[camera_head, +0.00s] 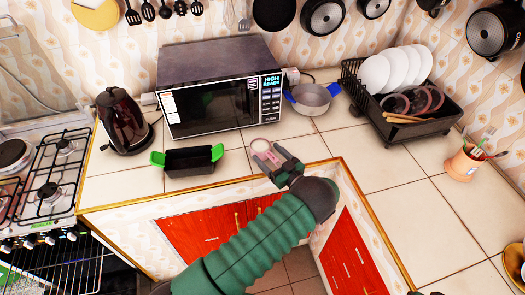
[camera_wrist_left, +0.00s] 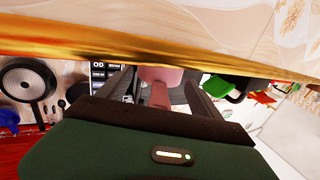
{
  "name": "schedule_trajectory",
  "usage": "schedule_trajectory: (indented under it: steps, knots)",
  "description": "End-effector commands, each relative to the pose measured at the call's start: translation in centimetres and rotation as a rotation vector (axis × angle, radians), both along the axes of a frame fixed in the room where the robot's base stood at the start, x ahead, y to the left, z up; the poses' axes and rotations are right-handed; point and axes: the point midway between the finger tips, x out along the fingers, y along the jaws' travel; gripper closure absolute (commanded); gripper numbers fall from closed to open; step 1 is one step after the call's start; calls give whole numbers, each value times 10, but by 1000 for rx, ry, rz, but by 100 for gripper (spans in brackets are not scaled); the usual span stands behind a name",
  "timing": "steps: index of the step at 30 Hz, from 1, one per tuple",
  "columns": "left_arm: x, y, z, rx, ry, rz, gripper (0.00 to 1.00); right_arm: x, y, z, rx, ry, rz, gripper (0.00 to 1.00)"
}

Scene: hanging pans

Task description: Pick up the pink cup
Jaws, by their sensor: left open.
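The pink cup (camera_head: 262,146) stands on the tiled counter in front of the microwave; its pale round rim faces up in the head view. My left gripper (camera_head: 269,160) reaches in from below, at the cup's near side, and is open. In the left wrist view the pink cup (camera_wrist_left: 160,78) shows between the two dark fingers (camera_wrist_left: 160,92). Its lower part is partly hidden by the gripper body, and I cannot tell whether a finger touches it.
A black pan with green handles (camera_head: 192,161) stands left of the cup. The microwave (camera_head: 220,100) is behind. A grey pot with blue handles (camera_head: 312,98) and a dish rack (camera_head: 415,125) are to the right. The counter's gold edge (camera_head: 235,179) runs beneath my left arm.

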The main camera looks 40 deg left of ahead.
Motion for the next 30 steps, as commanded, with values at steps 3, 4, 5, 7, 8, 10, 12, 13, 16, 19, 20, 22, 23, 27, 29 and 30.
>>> schedule_trajectory:
  steps: [3,4,5,7,8,10,12,13,16,19,20,22,23,27,29,30]
  knots:
    - [0,-1,-1,0,0,-1,25,0,0,-1,0,0,0,64]
    - [0,-1,0,0,0,-1,25,0,0,-1,0,0,0,64]
    - [0,-1,0,0,0,-1,27,0,0,-1,0,0,0,64]
    - [0,-2,0,0,0,-1,36,0,0,-1,0,0,0,64]
    - [1,-1,0,0,1,-1,40,0,0,-1,0,0,0,64]
    - [0,-1,-1,0,0,-1,49,0,0,-1,0,0,0,64]
    - [0,-1,-1,0,0,-1,58,0,0,-1,0,0,0,64]
    - [0,-1,-1,0,0,-1,62,0,0,-1,0,0,0,64]
    - [0,-1,-1,-1,0,-1,75,0,0,-1,0,0,0,64]
    - [0,0,-1,-1,0,-1,88,0,0,-1,0,0,0,64]
    - [0,0,-1,-1,0,-1,92,0,0,-1,0,0,0,64]
    - [0,-1,-1,-1,0,-1,100,0,0,-1,0,0,0,64]
    - [0,-1,-1,-1,0,-1,100,0,0,-1,0,0,0,64]
    - [0,-1,-1,-1,1,-1,100,0,0,-1,0,0,0,64]
    - [0,-1,-1,-2,2,-1,100,0,0,-1,0,0,0,64]
    - [0,-1,-1,-2,2,-1,100,0,0,-1,0,0,0,64]
